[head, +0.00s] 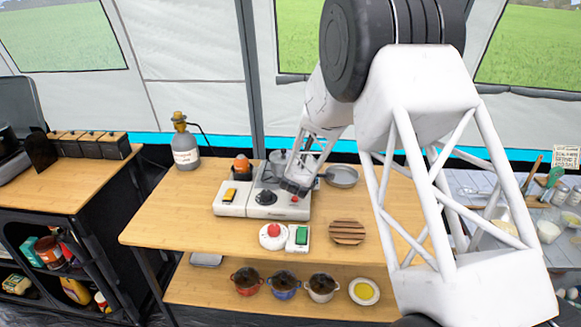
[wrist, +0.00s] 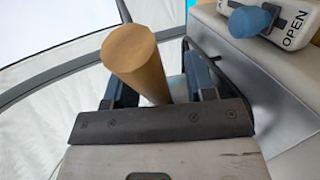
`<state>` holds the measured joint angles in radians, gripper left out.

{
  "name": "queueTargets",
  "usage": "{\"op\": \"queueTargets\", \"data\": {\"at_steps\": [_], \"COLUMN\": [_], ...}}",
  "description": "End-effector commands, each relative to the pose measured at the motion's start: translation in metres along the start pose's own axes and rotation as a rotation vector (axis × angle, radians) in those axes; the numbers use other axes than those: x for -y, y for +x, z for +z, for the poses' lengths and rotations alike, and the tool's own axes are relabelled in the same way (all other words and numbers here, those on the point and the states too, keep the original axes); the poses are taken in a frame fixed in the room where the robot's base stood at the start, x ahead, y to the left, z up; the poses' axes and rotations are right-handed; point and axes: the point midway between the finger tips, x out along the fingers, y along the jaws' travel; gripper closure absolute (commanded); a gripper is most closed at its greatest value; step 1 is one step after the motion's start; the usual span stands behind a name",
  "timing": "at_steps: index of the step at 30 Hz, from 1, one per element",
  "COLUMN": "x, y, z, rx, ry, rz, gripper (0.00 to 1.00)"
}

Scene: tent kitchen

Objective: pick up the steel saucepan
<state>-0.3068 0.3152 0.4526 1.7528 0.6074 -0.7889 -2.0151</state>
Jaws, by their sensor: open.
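The white cooker (head: 264,207) has a black knob. A gas bottle (head: 185,150) stands at the back left. A slatted wooden trivet (head: 347,231) lies in front. The left part of the tabletop (head: 165,218) is clear.

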Motion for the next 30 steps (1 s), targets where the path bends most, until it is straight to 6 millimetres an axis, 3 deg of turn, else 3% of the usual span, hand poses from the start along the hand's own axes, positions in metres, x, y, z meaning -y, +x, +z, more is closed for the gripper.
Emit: {"op": "queueTargets", "data": {"at_steps": [19,28,30], "x": [-0.0003,-0.0003,-0.0003], "y": [0.0030,0.0030,0.0030], "z": [-0.0002,-0.0002,-0.0002], "rx": [0.000,0.000,-0.001], "ry": [0.000,0.000,0.000], "rz": [0.000,0.000,0.000], "gripper": [0.50,0.96,1.00]}}
